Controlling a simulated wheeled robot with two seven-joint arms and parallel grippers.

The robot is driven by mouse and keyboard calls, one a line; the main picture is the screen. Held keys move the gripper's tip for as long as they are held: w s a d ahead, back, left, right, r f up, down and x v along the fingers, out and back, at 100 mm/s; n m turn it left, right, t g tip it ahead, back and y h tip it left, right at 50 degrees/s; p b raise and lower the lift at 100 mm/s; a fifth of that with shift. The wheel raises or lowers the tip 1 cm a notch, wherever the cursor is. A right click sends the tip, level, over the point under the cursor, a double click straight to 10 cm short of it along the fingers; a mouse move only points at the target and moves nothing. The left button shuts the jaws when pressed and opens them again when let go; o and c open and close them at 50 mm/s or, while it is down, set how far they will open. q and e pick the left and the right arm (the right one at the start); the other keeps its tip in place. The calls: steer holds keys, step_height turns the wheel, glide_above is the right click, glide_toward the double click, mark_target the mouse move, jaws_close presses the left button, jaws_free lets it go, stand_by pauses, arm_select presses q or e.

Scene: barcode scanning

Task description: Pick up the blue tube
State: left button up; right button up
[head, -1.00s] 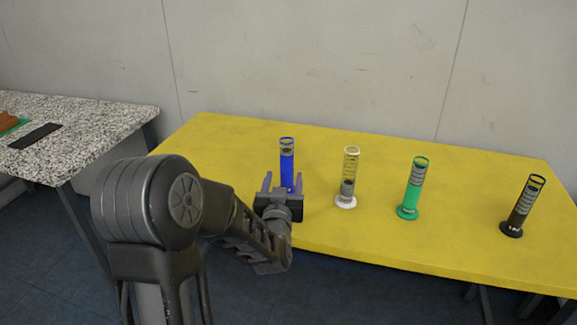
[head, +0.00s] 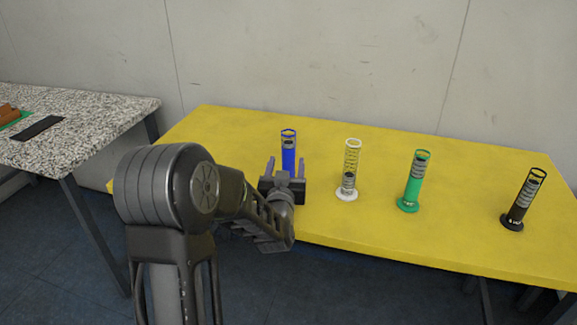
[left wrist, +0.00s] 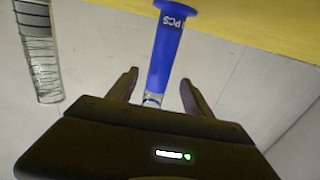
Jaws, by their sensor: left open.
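The blue tube (head: 289,152) stands upright on the yellow table (head: 430,240), leftmost of the tubes in the head view. My left gripper (head: 285,166) is open just in front of it, and its palm hides the tube's lower part. In the left wrist view the picture is upside down: the blue tube (left wrist: 165,52) shows its base with printed letters at the top, and its upper end reaches between the open fingers of my left gripper (left wrist: 157,88). I cannot tell whether a finger touches it. My right gripper is not in view.
To the right stand a white-based clear tube (head: 350,170), a green tube (head: 414,180) and a black tube (head: 524,198). The clear tube also shows in the left wrist view (left wrist: 40,60). A speckled table (head: 90,130) is at the left. A wall is behind.

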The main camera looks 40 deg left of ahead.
mark_target(288, 157)
arm_select(q)
steer(key=x, duration=0.5)
steer(key=shift+r+p, duration=0.15)
steer(key=shift+p, duration=0.2)
steer(key=shift+d, duration=0.1)
jaws_close()
stand_by(0.5)
